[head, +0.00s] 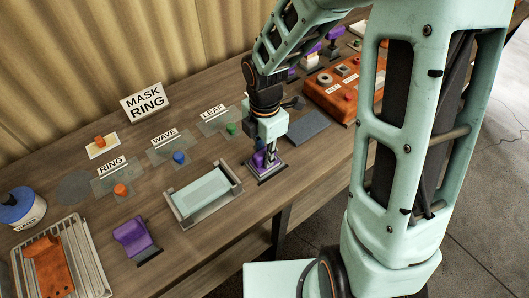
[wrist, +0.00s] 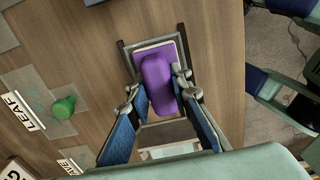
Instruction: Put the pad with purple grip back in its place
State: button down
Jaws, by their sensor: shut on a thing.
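The pad with the purple grip (wrist: 157,80) is between the fingers of my gripper (wrist: 162,97), which is shut on the grip. In the head view, the pad (head: 259,160) is low at the front of the table under my gripper (head: 263,153). A grey-edged holder (wrist: 126,60) surrounds or lies under the pad, and it also shows in the head view (head: 272,178).
A tray with a pale green block (head: 201,191) stands left of the pad. Another purple block (head: 135,238) is at the front left. LEAF (head: 213,112), WAVE (head: 164,134) and RING (head: 112,163) plates with coloured knobs lie behind. An orange control box (head: 343,91) is at right.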

jog(key=shift+f, duration=0.1)
jog(key=c, duration=1.7)
grip_release()
notch_tip(320, 180, up, 12)
